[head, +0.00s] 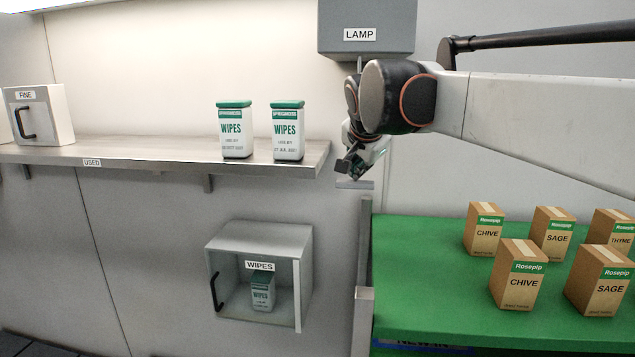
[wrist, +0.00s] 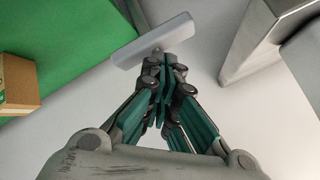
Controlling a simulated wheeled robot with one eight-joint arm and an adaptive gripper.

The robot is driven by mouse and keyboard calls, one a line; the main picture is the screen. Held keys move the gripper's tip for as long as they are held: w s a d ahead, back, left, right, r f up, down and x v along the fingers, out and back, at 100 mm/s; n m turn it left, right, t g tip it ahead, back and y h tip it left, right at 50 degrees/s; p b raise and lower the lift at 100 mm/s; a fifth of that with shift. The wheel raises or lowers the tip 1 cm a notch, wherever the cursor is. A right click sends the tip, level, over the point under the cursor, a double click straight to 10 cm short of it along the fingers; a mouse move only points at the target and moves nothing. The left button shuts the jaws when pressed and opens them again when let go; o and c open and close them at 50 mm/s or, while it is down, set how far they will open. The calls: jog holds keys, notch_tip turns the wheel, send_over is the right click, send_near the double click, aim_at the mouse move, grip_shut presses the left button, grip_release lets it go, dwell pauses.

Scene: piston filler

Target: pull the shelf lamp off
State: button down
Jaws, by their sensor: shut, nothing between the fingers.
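The grey lamp box (head: 367,28) labelled LAMP is on the wall at the top of the head view. A thin pull rod (head: 360,66) comes down from its underside and passes behind my arm. A pale grey crossbar (head: 355,184) shows just below my gripper (head: 347,166). In the wrist view the crossbar (wrist: 153,40) lies just beyond the fingertips of my gripper (wrist: 168,68). My gripper points down, shut and empty. I cannot tell whether the fingers touch the bar or the rod. The middle of the rod is hidden by my wrist.
A steel shelf (head: 185,152) labelled USED ends left of my gripper, with two wipes tubs (head: 236,130) near that end. A wipes cabinet (head: 262,272) is below. A green table (head: 430,285) with several boxes (head: 518,280) is at the right.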

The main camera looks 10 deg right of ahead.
aim_at(360, 182)
jog(key=shift+f+b, duration=0.3)
jog(key=shift+f, duration=0.3)
dwell(0.5)
jog(key=shift+r, duration=0.1)
jog(key=shift+r+p, duration=1)
jog(key=shift+r, duration=0.4)
notch_tip(360, 182, up, 6)
jog(key=p, duration=0.4)
jog(key=shift+s+f, duration=0.1)
